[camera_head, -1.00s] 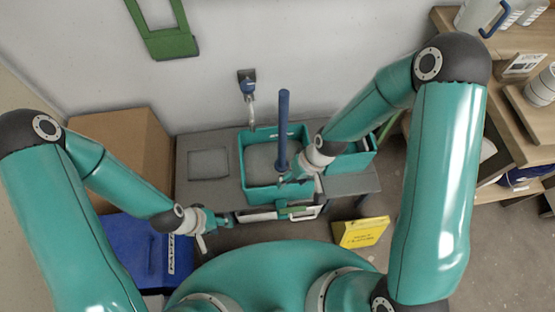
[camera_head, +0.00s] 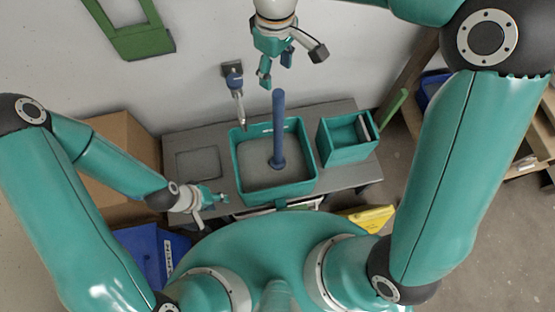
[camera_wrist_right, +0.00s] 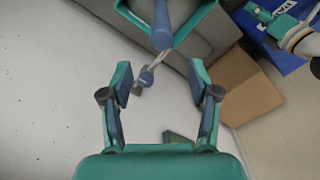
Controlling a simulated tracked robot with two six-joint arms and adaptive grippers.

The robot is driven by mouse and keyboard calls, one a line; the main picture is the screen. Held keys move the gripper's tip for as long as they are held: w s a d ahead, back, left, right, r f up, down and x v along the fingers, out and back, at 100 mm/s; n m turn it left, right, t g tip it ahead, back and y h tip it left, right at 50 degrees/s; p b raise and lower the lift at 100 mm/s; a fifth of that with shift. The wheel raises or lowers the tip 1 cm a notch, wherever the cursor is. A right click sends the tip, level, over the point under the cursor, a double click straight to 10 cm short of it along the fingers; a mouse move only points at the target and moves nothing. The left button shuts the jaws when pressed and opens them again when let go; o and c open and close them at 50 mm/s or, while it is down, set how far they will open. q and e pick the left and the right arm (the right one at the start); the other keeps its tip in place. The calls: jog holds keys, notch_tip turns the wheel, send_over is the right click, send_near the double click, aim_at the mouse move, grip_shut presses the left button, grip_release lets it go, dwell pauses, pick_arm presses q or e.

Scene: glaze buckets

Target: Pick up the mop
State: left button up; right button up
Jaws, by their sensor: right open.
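No mop head shows clearly. A green stick (camera_head: 391,110) leans at the right end of the grey bench; I cannot tell whether it is the mop's handle. A blue pole (camera_head: 279,125) with a wider foot stands upright in the teal basin (camera_head: 237,160). My right gripper (camera_head: 276,68) is open and empty, above the pole's top in the picture and apart from it. In the right wrist view the pole (camera_wrist_right: 162,25) lies beyond the open fingers (camera_wrist_right: 163,88). My left gripper (camera_head: 222,199) is low at the bench's front; its jaws are too small to read.
A teal box (camera_head: 348,155) sits on the grey bench (camera_head: 330,110) right of the basin. A tap (camera_head: 236,85) is on the wall. A cardboard box (camera_head: 112,130) and a blue bin (camera_head: 150,250) stand left. A yellow object (camera_head: 372,218) is in front; wooden shelving (camera_head: 420,75) stands right.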

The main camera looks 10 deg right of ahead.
aim_at(278, 102)
notch_tip(278, 102, down, 6)
jog(key=shift+f, duration=0.15)
jog(key=shift+s+d+f, duration=0.1)
jog(key=shift+s+f, duration=0.1)
jog(key=shift+f, duration=1.1)
jog(key=shift+s+d+f, duration=0.1)
jog(key=shift+s+f, duration=0.1)
jog(key=shift+f, duration=1.1)
jog(key=shift+c, duration=0.2)
grip_shut()
jog(key=shift+r, duration=0.1)
